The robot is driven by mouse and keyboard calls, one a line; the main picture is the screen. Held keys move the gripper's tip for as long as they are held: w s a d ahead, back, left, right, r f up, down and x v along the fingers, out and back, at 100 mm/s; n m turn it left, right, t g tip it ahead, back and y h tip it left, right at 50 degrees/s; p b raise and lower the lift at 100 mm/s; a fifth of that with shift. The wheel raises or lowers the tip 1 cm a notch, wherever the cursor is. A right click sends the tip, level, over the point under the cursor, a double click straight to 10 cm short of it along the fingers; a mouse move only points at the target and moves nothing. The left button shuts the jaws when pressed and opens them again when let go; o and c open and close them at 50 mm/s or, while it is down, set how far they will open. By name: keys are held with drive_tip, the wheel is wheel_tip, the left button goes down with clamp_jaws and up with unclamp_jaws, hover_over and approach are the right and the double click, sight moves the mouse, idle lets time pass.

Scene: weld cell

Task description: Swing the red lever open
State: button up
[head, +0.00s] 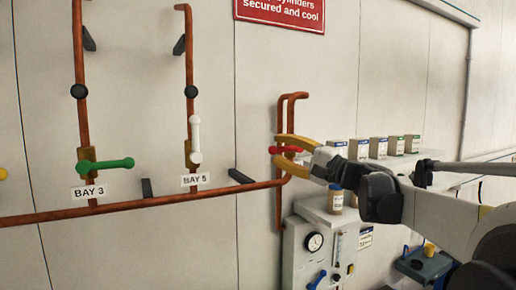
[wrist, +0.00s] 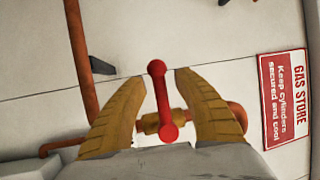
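The red lever (head: 286,149) sits on a copper pipe at the right end of the pipe run. It points about sideways in the head view. In the wrist view the red lever (wrist: 161,100) lies between my two fingers, its knob ends toward top and bottom. Its brass valve body (wrist: 150,123) shows behind it. My gripper (head: 284,146) is at the lever with its yellow fingers above and below it. In the wrist view my gripper (wrist: 148,75) is open, with a gap on both sides of the lever. No contact shows.
A green lever (head: 110,164) at bay 3 and a white lever (head: 195,140) at bay 5 are to the left. A gauge panel (head: 318,250) and a shelf with boxes (head: 378,148) are near my arm. A red sign (wrist: 284,100) hangs on the wall.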

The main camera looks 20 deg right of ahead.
clamp_jaws()
